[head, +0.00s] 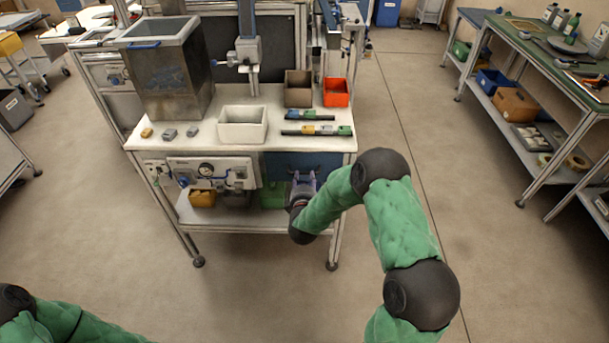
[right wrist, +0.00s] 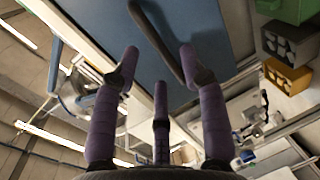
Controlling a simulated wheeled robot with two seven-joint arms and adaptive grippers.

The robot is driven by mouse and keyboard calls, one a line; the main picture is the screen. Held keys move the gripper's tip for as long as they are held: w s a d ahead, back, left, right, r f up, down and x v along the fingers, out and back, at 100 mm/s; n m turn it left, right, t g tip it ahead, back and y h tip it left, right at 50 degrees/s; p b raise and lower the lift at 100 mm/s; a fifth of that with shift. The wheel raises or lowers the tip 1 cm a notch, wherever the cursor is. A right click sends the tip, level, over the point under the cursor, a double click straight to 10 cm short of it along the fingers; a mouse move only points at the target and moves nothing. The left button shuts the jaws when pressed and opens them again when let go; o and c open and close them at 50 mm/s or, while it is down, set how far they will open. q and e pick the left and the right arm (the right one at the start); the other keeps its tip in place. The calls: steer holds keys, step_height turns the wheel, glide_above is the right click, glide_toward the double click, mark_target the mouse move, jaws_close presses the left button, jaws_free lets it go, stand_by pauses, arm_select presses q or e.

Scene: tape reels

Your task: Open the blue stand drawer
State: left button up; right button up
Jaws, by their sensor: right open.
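The blue drawer front (head: 302,160) sits under the right part of the white stand's top, and it looks shut, flush with the stand. My right gripper (head: 304,180) is in front of it and hides its lower part. In the right wrist view the blue front (right wrist: 100,28) fills the upper middle, with a dark bar handle (right wrist: 152,38) on it. The purple fingers of my right gripper (right wrist: 158,55) are spread open, with the handle between or just beyond their tips. I cannot tell whether they touch it. My left arm shows at the lower left; its gripper is out of view.
On the stand top (head: 200,133) are a white bin (head: 242,125), a brown bin (head: 298,88), an orange bin (head: 336,92) and a metal tank (head: 160,70). A gauge panel (head: 212,172) is left of the drawer. Open floor lies in front; a green-topped bench (head: 540,52) is at right.

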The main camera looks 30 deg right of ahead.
mark_target(304, 173)
steer(key=shift+b+x, duration=0.55)
steer(key=shift+x, duration=1.75)
jaws_close()
